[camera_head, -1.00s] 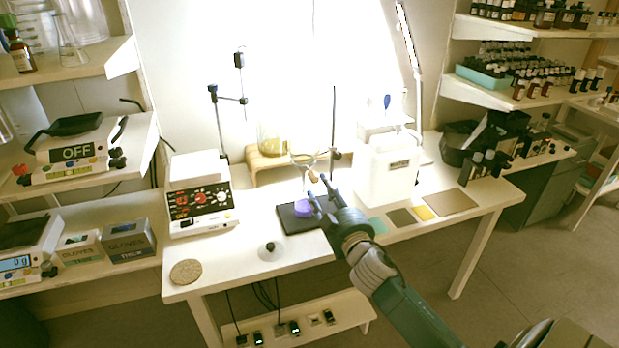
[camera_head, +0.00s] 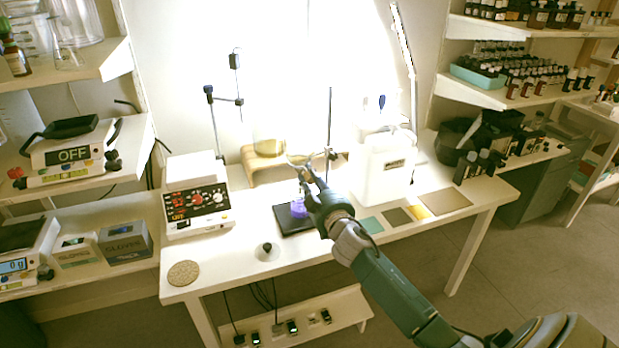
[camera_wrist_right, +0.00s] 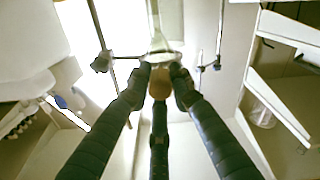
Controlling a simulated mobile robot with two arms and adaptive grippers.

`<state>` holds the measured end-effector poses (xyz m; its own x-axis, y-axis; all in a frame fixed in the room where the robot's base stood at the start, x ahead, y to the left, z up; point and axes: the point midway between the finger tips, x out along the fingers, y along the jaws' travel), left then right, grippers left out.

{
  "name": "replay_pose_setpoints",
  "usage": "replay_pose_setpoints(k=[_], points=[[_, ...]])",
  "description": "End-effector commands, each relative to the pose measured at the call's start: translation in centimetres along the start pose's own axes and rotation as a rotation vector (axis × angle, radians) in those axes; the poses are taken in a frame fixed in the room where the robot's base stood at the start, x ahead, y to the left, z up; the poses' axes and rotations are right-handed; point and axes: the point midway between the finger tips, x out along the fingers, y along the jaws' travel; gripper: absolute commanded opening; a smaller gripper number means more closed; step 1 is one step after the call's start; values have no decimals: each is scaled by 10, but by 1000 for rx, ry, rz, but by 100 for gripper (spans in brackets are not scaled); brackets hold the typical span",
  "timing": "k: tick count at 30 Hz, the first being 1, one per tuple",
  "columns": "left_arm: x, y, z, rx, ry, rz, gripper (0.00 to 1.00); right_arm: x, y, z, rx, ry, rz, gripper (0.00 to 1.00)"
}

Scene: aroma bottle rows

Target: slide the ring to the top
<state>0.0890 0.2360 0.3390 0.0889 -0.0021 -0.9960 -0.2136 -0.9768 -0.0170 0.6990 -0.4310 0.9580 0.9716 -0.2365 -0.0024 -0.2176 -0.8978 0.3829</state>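The ring (camera_head: 300,160) sits level, low on a thin upright stand rod (camera_head: 331,115), with its dark clamp (camera_head: 332,153) on the rod. The stand's black base (camera_head: 285,222) carries a purple item (camera_head: 298,208). My right gripper (camera_head: 308,180) is just below and in front of the ring, fingers pointing up toward it. In the right wrist view the ring (camera_wrist_right: 160,57) lies just beyond the spread fingertips (camera_wrist_right: 158,88). The fingers are apart; I cannot tell whether they touch the ring. An orange-brown shape shows between them. My left gripper is out of view.
A white jug (camera_head: 380,172) stands close to the right of the stand. A wooden riser (camera_head: 262,172) with a glass vessel is behind, and another stand (camera_head: 213,120) rises to the left. A white device with red readouts (camera_head: 196,198) is at left. The front table area is mostly clear.

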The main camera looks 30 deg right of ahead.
Motion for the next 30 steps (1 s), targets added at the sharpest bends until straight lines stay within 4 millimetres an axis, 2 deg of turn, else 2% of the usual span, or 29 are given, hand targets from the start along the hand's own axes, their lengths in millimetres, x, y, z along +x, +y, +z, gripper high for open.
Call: replay_pose_setpoints(k=[7,11,14,24,30], points=[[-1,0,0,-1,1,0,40,0,-1,-4,2,5,-3,0],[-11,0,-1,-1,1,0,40,0,4,-15,2,7,-2,0],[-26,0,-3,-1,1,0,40,0,10,-32,4,10,-2,0],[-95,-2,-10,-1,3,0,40,0,41,-108,4,14,-2,0],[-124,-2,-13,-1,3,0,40,0,55,-140,3,14,-2,0]])
